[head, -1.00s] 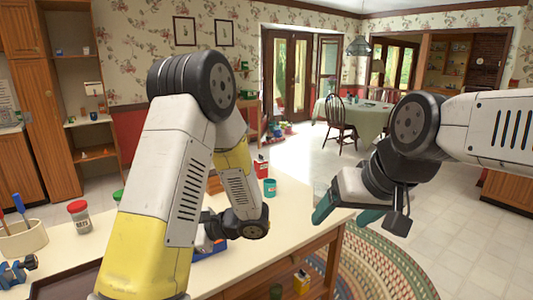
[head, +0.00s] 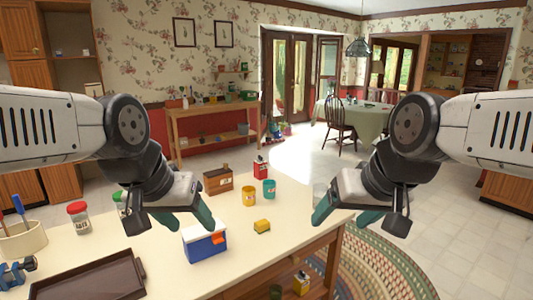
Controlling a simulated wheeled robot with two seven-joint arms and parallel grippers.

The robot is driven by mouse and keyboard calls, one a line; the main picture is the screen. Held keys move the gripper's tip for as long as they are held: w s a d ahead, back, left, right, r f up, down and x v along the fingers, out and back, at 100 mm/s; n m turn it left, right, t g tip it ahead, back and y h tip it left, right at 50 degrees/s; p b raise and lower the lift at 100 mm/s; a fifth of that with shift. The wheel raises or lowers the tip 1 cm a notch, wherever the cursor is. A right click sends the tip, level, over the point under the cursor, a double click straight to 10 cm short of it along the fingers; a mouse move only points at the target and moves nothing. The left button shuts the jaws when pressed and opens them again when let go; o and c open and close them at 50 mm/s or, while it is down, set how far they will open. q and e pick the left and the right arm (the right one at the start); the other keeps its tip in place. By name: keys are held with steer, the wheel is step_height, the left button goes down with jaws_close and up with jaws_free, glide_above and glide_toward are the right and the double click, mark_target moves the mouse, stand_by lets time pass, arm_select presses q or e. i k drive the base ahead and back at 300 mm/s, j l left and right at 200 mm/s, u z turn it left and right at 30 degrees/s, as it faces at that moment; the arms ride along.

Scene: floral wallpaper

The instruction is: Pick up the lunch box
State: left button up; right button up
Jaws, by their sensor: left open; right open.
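A blue lunch box (head: 207,248) with a white lid and an orange latch stands upright on the cream counter (head: 170,278), near its front edge. My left gripper (head: 190,222) is open and empty, just above and behind the lunch box in the picture; I cannot tell whether it touches the lid. My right gripper (head: 345,213) is open and empty, off to the right, over the counter's right end.
A brown tray (head: 92,280) lies left of the lunch box. A red-lidded jar (head: 78,217) is at left.

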mark_target(198, 245)
steer(key=i+j+u, duration=0.1)
steer(key=u, duration=0.25)
steer(key=i+u, duration=0.15)
steer(key=u, duration=0.25)
steer(key=i+u, duration=0.15)
steer(key=u, duration=0.2)
